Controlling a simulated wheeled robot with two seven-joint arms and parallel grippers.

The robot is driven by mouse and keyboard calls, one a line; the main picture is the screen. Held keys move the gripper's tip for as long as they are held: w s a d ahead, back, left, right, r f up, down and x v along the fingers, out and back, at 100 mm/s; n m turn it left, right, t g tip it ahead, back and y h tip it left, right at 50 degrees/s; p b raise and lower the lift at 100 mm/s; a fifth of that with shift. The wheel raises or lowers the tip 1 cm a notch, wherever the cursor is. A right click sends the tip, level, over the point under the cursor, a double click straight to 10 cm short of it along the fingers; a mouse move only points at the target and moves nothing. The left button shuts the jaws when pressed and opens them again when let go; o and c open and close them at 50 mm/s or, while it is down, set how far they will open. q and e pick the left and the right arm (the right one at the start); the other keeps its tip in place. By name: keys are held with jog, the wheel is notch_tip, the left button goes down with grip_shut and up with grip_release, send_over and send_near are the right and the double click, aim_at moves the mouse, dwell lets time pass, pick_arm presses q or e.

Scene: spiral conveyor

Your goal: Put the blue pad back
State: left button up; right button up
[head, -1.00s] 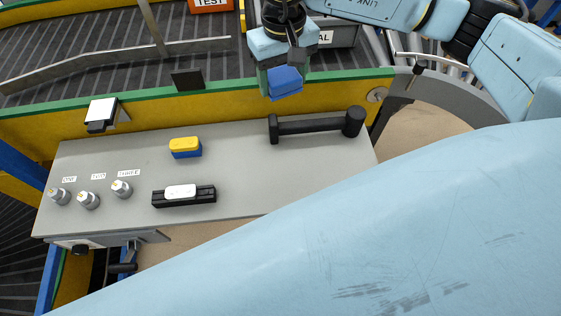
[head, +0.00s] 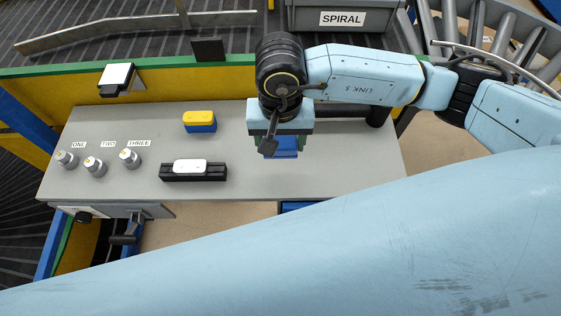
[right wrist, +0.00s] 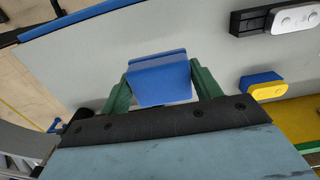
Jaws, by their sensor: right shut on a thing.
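The blue pad (head: 283,148) is held in my right gripper (head: 279,150), over the right part of the grey bench top (head: 345,165). In the right wrist view the pad (right wrist: 160,78) sits between the two green fingers of the gripper (right wrist: 162,88), which touch its sides. In the head view the gripper body hides part of the pad. I cannot tell whether the pad touches the bench. My left gripper is not in view.
A yellow and blue block (head: 199,121) and a black holder (head: 193,177) with a white piece lie left of the gripper. Three knobs (head: 95,166) stand at the left end. A black-handled bar (head: 376,114) is partly hidden behind my arm. Bare bench lies between holder and gripper.

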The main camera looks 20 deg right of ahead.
aim_at(281, 167)
notch_tip(281, 167, down, 3)
jog(key=shift+r, duration=0.1)
notch_tip(281, 167, down, 5)
jog(key=shift+b, duration=0.3)
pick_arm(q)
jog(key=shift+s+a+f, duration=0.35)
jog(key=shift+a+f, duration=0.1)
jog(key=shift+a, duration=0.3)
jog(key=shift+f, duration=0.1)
pick_arm(e)
jog(key=shift+f, duration=0.2)
jog(key=o, duration=1)
